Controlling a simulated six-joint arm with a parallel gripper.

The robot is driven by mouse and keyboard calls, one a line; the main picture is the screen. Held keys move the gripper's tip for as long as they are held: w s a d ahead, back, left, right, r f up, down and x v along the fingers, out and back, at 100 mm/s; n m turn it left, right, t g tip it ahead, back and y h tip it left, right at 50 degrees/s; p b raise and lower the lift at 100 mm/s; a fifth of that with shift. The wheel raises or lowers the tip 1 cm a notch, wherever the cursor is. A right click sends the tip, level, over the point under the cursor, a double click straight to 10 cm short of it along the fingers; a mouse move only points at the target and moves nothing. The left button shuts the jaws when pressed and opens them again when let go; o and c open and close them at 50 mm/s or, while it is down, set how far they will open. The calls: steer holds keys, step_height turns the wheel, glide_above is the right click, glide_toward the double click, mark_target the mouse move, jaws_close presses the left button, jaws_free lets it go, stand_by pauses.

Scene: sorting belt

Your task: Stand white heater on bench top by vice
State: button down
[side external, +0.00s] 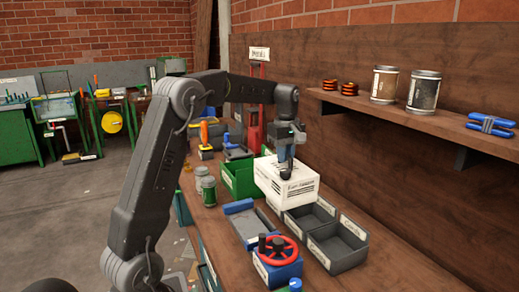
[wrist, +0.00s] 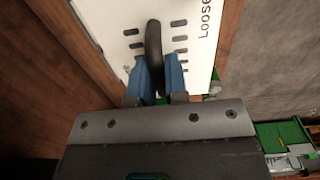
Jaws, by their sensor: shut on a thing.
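The white heater (side external: 284,187) is a box with slots, dark printing and a black handle on top. My gripper (side external: 287,165) is shut on that handle. In the wrist view, my blue fingers (wrist: 157,80) close around the dark handle (wrist: 153,45), with the white heater top (wrist: 190,22) beyond. The heater appears upright and overlaps the grey bins in the side view; its gap to the bench top (side external: 225,255) cannot be told. A blue-and-grey vice-like piece (side external: 247,226) lies on the bench, left of and nearer than the heater.
A red handwheel on a blue base (side external: 278,264) stands at the front. Grey bins (side external: 340,248) are right of it. A wall shelf (side external: 400,115) holds cans above.

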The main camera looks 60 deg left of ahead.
steer(key=w+d, duration=0.2)
steer(key=d, duration=2.9)
step_height(320, 180, down, 13)
steer(key=shift+w, duration=0.25)
steer(key=shift+a+f, duration=0.1)
